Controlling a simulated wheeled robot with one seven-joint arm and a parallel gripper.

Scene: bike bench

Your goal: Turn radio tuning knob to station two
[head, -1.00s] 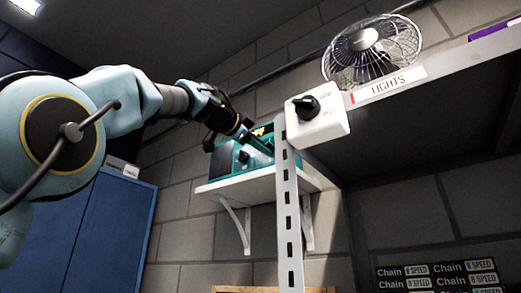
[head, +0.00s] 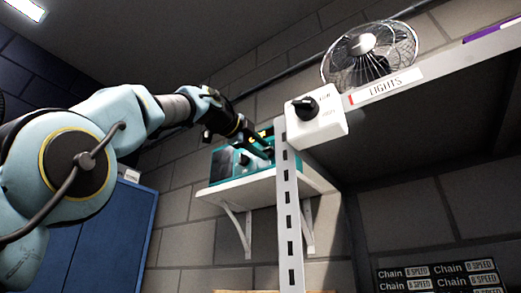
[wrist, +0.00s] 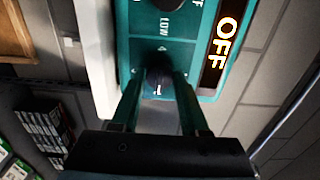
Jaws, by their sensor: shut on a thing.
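The teal radio (head: 224,166) sits on a white wall shelf. In the wrist view its front panel (wrist: 140,45) shows close up, with a lit display (wrist: 215,50) reading OFF. My gripper (wrist: 159,92) is shut on a dark knob (wrist: 159,76) on this panel, one finger on each side. A white mark shows on the knob; most of its scale is hidden. A second dark knob (wrist: 170,4), beside the word LOW, is cut off by the top edge. In the head view my gripper (head: 262,148) is at the radio's right part, and the held knob is hidden.
A white post (head: 288,220) stands in front of the radio's right end. A white LIGHTS switch box (head: 325,128) and a wire fan (head: 370,52) are at upper right. A blue cabinet (head: 110,225) stands at left. The white shelf (head: 245,185) projects under the radio.

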